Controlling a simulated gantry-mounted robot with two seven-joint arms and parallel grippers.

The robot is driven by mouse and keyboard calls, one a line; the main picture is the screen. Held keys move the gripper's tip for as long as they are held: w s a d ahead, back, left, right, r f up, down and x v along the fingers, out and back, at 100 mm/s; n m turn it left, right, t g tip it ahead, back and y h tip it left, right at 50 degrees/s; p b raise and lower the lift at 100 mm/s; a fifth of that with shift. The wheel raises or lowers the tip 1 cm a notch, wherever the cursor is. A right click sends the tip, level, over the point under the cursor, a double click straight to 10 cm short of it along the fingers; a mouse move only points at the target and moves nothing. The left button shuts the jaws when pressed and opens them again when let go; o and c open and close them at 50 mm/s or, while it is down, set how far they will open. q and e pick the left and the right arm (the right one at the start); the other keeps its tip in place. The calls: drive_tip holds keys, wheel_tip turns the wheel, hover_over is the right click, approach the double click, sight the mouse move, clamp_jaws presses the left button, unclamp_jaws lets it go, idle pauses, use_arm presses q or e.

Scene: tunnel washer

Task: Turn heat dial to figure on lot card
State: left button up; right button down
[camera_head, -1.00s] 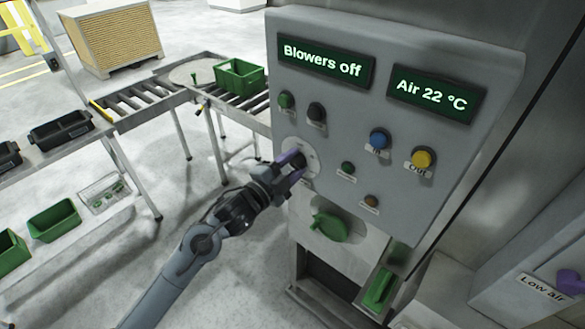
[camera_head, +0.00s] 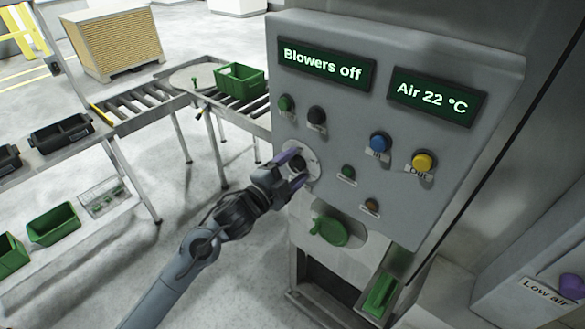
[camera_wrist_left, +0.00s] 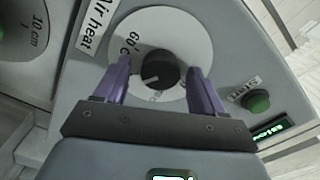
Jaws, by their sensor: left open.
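The heat dial is a round white plate (camera_wrist_left: 178,27) with a black knob (camera_wrist_left: 158,72) at its middle, under an "Air heat" label. A "60" figure shows at the plate's upper left; another figure below the knob is partly hidden. A pale line on the knob points left and slightly down. In the head view the dial (camera_head: 313,163) is at the panel's left edge. My left gripper (camera_head: 295,169) is open, its purple fingers (camera_wrist_left: 160,69) on either side of the knob with visible gaps. I cannot make out a lot card. My right gripper is out of view.
The panel's displays read "Blowers off" (camera_head: 322,63) and "Air 22 °C" (camera_head: 436,97). Blue (camera_head: 380,142) and yellow (camera_head: 424,161) buttons are right of the dial, with a green handle (camera_head: 330,229) below. A green crate (camera_head: 240,80) stands on the rollers behind.

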use_arm(q)
drive_tip(key=shift+s+a, duration=0.4)
drive_tip(key=shift+s, duration=0.05)
drive_tip(key=b+v, duration=0.2)
drive_tip(key=v, duration=0.7)
drive_tip(key=shift+s+a, duration=0.2)
drive_tip(key=shift+s, duration=0.05)
